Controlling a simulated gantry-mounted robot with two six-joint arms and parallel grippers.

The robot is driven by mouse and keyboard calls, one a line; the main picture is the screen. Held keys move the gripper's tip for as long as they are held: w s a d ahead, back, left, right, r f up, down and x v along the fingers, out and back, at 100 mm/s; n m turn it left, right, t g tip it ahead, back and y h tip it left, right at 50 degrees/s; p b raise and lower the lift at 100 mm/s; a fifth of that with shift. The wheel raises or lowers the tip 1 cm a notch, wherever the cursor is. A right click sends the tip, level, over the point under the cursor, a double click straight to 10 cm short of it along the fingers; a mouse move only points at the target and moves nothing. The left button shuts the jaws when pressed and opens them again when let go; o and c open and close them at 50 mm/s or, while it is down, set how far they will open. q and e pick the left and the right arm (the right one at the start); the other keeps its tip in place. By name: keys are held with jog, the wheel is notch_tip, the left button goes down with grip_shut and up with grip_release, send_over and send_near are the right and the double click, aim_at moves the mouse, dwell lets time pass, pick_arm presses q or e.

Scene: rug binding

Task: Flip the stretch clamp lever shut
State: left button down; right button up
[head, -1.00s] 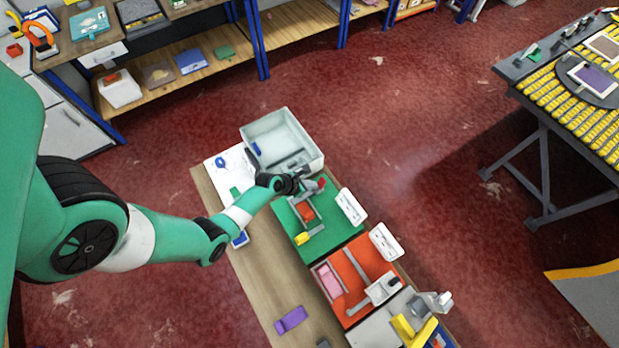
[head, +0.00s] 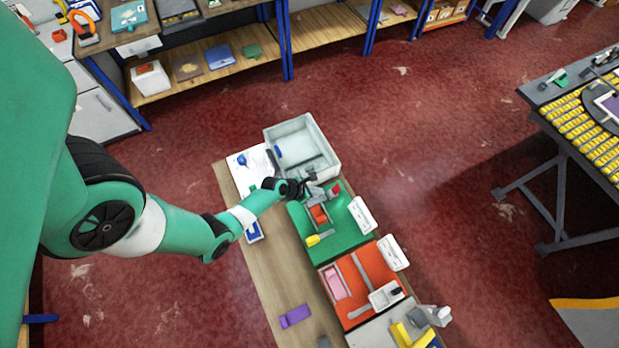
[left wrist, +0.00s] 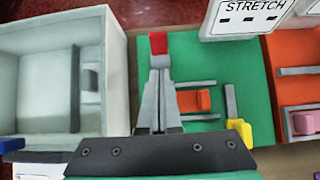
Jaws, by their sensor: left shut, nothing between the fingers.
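The green stretch station board (head: 340,227) lies on the wooden bench, with its white STRETCH sign (left wrist: 246,14) at its edge. A grey lever with a red tip (left wrist: 158,42) is at the end of the board near the grey bin. The board also carries an orange-red block (left wrist: 196,101) between grey bars and a grey bar with a yellow end (left wrist: 240,130). My left gripper (head: 307,186) is shut and empty, close beside the red-tipped lever. In the left wrist view its fingers (left wrist: 157,115) overlap the lever's lower part, so contact cannot be told.
The grey bin (head: 312,125) stands beside the green board. An orange board (head: 355,272) with a pink block adjoins on the other side, then a grey station with yellow parts (head: 410,332). A purple block (head: 295,316) lies on the bench (head: 262,292), which is otherwise mostly clear there.

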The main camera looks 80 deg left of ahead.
pick_arm(q)
jog(key=s+r+p, duration=0.3)
jog(key=r, duration=0.6)
jog(key=shift+d, duration=0.3)
